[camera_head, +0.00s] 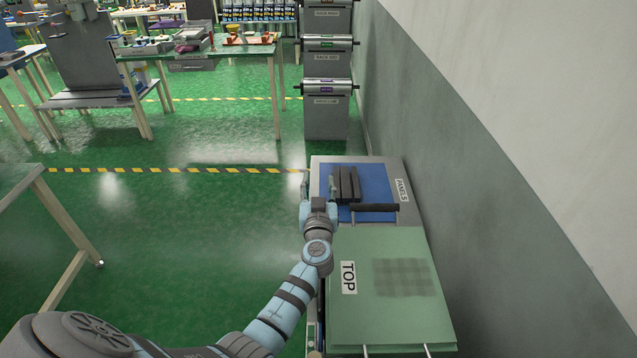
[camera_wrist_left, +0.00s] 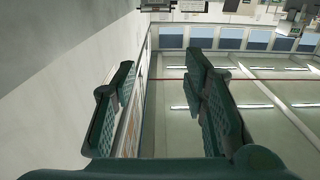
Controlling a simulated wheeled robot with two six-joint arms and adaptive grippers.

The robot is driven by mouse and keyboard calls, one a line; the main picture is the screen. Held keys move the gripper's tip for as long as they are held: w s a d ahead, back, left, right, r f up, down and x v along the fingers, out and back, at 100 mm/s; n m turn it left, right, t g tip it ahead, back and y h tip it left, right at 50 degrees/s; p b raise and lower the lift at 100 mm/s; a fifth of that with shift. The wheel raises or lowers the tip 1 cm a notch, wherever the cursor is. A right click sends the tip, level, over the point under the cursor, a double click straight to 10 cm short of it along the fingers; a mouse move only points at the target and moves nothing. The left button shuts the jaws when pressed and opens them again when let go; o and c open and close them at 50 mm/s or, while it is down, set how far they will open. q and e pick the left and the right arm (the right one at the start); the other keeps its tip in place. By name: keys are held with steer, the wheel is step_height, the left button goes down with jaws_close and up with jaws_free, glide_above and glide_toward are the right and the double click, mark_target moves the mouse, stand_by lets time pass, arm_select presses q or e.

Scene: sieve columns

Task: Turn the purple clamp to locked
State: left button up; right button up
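My left gripper (camera_head: 319,188) is at the left edge of a grey tray with a blue inside. In the left wrist view its two dark green fingers stand wide apart, with nothing held between them (camera_wrist_left: 160,85). My left forearm hides part of the left side of the tray and of the green panel. My right gripper is in neither view.
The tray (camera_head: 397,171), labelled PANELS, holds dark blocks (camera_head: 347,184) and a dark handle (camera_head: 375,208). A green panel (camera_head: 360,310) marked TOP lies nearer. Grey bins (camera_head: 326,118) stand beyond by the wall (camera_head: 455,130).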

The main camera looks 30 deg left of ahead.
arm_select(q)
steer(key=shift+r, duration=0.65)
steer(key=shift+f, duration=0.25)
steer(key=shift+c, duration=1.3)
steer(key=shift+m+g, duration=0.4)
steer(key=shift+m, duration=0.4)
steer(key=s+a+f+b, duration=0.1)
steer(key=f, duration=0.1)
steer(key=s+a+f+b, duration=0.1)
steer(key=s+a+f, duration=0.1)
steer(key=f, duration=0.1)
steer(key=s+a+f+b, duration=0.1)
steer(key=a+f, duration=0.1)
steer(key=shift+s+f, duration=0.2)
steer(key=c, duration=0.7)
steer(key=s+a+f+m+t+b, duration=0.1)
steer(key=s+a+f+b, duration=0.2)
steer(key=s+a, duration=0.1)
steer(key=shift+a, duration=0.25)
steer(key=w+d+n+t+h+b, duration=0.2)
steer(key=w+d+n+h, duration=0.3)
steer(key=n, duration=1)
steer(key=shift+w+d+r+h+b, duration=0.4)
steer(key=shift+w+h, duration=0.4)
steer(key=shift+h, duration=0.6)
